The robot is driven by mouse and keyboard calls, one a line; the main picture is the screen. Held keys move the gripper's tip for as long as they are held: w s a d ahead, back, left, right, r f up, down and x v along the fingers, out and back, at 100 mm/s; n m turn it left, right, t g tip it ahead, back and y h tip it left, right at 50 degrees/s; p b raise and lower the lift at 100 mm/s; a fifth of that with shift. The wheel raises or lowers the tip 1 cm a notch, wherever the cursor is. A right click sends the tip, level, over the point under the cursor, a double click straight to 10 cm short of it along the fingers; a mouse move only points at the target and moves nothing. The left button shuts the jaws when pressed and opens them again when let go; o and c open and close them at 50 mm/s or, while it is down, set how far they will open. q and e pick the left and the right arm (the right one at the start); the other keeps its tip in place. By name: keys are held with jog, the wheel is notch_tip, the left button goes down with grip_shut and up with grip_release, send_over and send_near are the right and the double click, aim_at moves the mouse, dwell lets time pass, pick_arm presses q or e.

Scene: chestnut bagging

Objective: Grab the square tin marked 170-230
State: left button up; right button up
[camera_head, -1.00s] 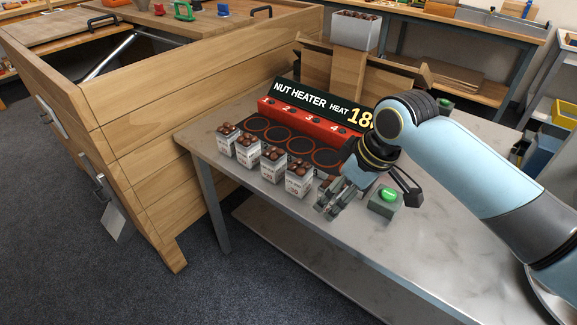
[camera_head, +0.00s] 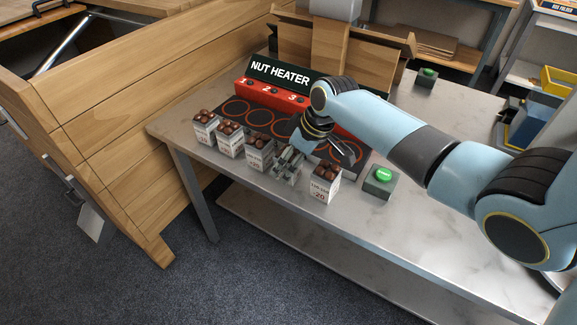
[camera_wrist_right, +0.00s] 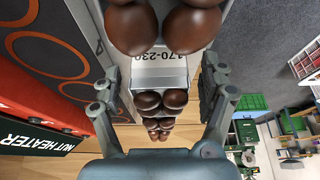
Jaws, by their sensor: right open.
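A pale square tin marked 170-230 (camera_wrist_right: 165,72) shows its label in the right wrist view, beside large chestnuts. My right gripper (camera_wrist_right: 162,95) is open, with one finger on each side of this part of the row; I cannot tell whether it touches a tin. In the head view my right gripper (camera_head: 288,165) is over the tin second from the right, partly hiding it. Other tins of chestnuts stand in the row: a left-end tin (camera_head: 205,133), a middle tin (camera_head: 258,158) and a right-end tin (camera_head: 324,190). Most labels are too small to read. My left gripper is not in view.
The nut heater (camera_head: 281,76) with its ringed hot plates stands behind the tins. A green button box (camera_head: 380,182) is right of the row. A wooden cabinet (camera_head: 100,130) borders the table's left side. The table's front right (camera_head: 420,240) is clear.

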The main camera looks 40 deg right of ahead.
jog(key=shift+x, duration=1.1)
jog(key=shift+c, duration=0.3)
jog(key=shift+r, duration=0.1)
jog(key=c, duration=1.3)
